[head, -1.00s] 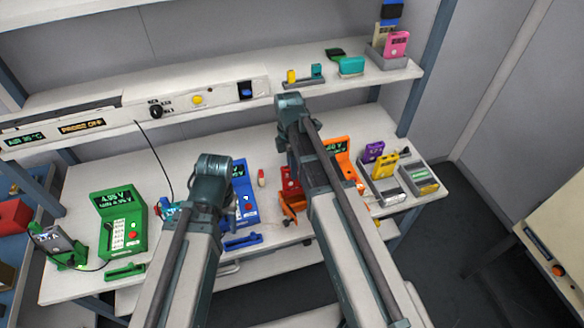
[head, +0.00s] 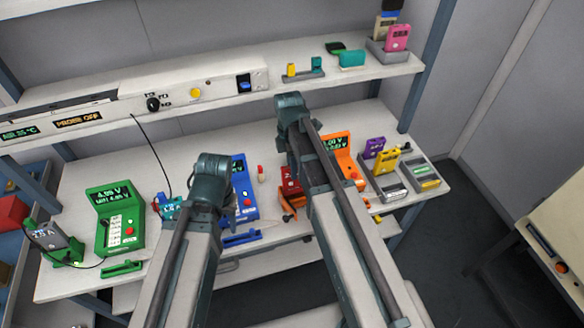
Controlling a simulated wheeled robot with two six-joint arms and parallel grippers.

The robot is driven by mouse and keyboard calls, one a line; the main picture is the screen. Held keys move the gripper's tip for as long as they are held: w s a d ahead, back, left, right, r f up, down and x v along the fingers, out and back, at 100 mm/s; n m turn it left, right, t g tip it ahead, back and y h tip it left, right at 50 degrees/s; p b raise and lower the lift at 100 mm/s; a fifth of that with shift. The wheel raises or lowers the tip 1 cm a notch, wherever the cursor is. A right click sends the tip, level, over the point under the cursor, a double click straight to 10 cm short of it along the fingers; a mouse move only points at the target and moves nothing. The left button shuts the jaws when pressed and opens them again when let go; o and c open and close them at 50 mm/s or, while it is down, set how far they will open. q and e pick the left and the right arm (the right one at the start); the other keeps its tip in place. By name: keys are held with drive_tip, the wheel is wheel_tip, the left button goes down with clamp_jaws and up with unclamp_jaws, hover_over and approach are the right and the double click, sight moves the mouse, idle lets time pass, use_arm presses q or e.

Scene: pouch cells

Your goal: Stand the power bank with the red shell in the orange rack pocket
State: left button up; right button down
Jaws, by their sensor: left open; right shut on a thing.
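A red-shelled item (head: 290,181), which looks like the power bank, shows just left of my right arm, largely hidden by it. An orange holder (head: 290,206) shows just below it; I cannot tell whether they touch, or whether this is the rack pocket. My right gripper (head: 302,180) is mostly hidden behind its own arm and is shut on what appears to be the red power bank. My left gripper (head: 208,200) is open, its fingers mostly hidden behind its own arm, beside the blue tester.
An orange tester (head: 338,145) stands right of my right arm. A blue tester (head: 243,190) is between the arms and a green tester (head: 115,218) is far left. Purple (head: 375,147) and yellow (head: 387,160) units stand at right. The shelf (head: 215,75) spans above.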

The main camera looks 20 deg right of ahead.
drive_tip(key=shift+s+f+b, duration=0.15)
drive_tip(key=shift+f+b, duration=0.9)
drive_tip(key=shift+f, duration=0.05)
drive_tip(key=c, duration=0.6)
unclamp_jaws()
drive_tip(key=shift+r, duration=0.1)
drive_tip(key=shift+r, duration=0.1)
wheel_tip(320, 180, up, 13)
drive_tip(key=w+p, duration=0.2)
drive_tip(key=p, duration=1.1)
drive_tip(key=shift+r+p, duration=0.2)
drive_tip(key=shift+p, duration=0.2)
drive_tip(key=s+a+f+m+b, duration=0.3)
drive_tip(key=s+a+m, duration=0.2)
drive_tip(key=s+m, duration=0.2)
drive_tip(key=s+a+f+m+t+h+b, duration=0.1)
drive_tip(key=s+a+f+m+b, duration=0.2)
drive_tip(key=s+a+m, duration=0.2)
drive_tip(key=s+m, duration=0.2)
drive_tip(key=s, duration=0.1)
drive_tip(key=shift+s+a+f+m+b, duration=0.25)
drive_tip(key=shift+f+m+b, duration=0.05)
drive_tip(key=shift+f, duration=0.05)
